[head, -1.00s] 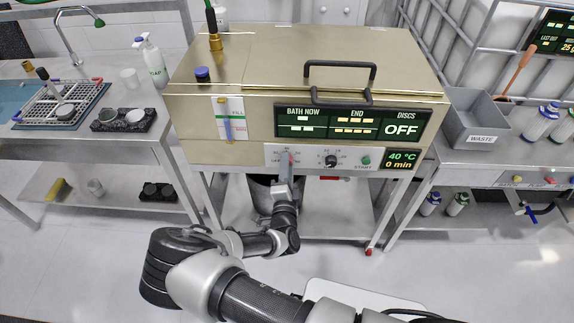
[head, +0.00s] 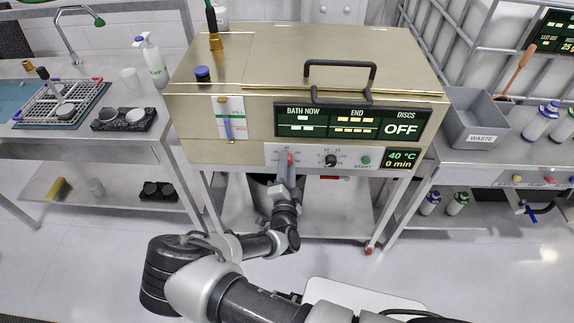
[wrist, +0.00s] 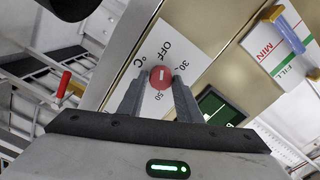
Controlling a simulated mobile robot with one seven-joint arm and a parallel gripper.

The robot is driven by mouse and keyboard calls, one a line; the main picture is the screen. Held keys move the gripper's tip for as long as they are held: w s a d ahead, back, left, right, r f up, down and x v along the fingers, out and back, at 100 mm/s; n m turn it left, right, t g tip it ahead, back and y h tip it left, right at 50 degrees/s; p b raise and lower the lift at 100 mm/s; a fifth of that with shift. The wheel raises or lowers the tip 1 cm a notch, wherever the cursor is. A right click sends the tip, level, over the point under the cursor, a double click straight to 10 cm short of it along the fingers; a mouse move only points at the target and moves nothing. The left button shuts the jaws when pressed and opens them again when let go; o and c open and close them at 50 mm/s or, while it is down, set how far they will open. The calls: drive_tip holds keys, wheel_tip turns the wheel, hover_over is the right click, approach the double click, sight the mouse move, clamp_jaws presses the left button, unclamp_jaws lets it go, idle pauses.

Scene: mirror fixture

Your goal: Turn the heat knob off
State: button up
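The heat knob is red and round with a white mark, and it shows between my fingers in the wrist view (wrist: 161,80). It sits on a pale dial plate printed OFF, 30, 50 and °C. In the head view the knob (head: 290,159) is at the left of the control strip on the bath's front. My gripper (head: 284,172) reaches it from below. In the wrist view my gripper (wrist: 160,78) has one finger on each side of the knob, very close to its rim. I cannot tell whether the fingers press on it.
A black timer knob (head: 330,161) and a green start button (head: 366,160) lie to the right on the strip. The display (head: 402,159) reads 40 °C, 0 min. A grey waste bin (head: 478,125) stands right; a bench with a rack (head: 60,108) stands left.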

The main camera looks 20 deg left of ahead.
drive_tip(key=shift+o, duration=1.3)
drive_tip(key=shift+s, duration=0.1)
drive_tip(key=v, duration=1.7)
drive_tip(key=shift+d+p, duration=0.15)
drive_tip(key=shift+p, duration=0.3)
drive_tip(key=shift+r, duration=0.1)
